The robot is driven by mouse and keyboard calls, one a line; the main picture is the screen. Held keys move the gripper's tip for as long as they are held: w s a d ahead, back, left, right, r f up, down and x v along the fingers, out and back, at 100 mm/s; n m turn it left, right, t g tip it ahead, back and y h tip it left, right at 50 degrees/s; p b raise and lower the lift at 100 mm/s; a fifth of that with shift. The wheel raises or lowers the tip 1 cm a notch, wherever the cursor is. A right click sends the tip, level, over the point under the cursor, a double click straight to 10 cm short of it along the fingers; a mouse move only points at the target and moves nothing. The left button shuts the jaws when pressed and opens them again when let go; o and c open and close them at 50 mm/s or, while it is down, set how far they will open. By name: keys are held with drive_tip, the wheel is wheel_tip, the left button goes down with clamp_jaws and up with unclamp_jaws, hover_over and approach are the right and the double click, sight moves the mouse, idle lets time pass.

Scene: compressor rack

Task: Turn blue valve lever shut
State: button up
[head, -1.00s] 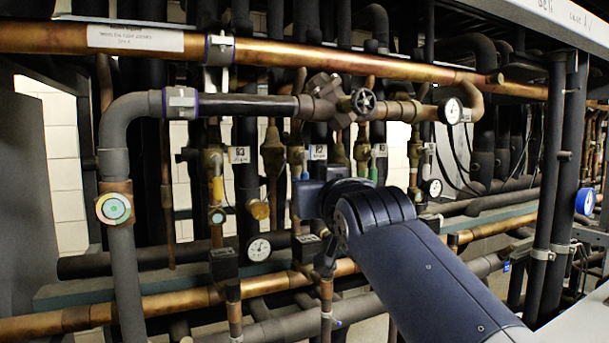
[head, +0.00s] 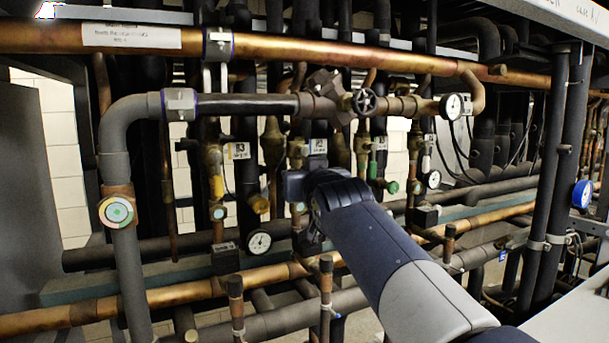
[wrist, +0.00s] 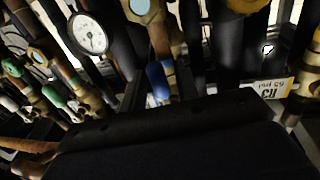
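The blue valve lever (wrist: 158,80) shows in the wrist view near the middle, just beyond the front edge of my gripper (wrist: 175,120). It hangs on a brass valve on a vertical copper pipe. Whether my gripper touches it cannot be told. In the head view my gripper (head: 294,186) is a dark block among the vertical valve lines, left of my forearm. The lever is hidden there behind my gripper and wrist.
A yellow-handled valve (head: 217,187) stands to the left and a green-handled valve (head: 372,170) to the right. A round gauge (head: 259,242) sits below left. A copper pipe (head: 180,297) crosses below. A gauge (wrist: 89,34) and green levers (wrist: 53,95) crowd the wrist view.

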clamp_jaws()
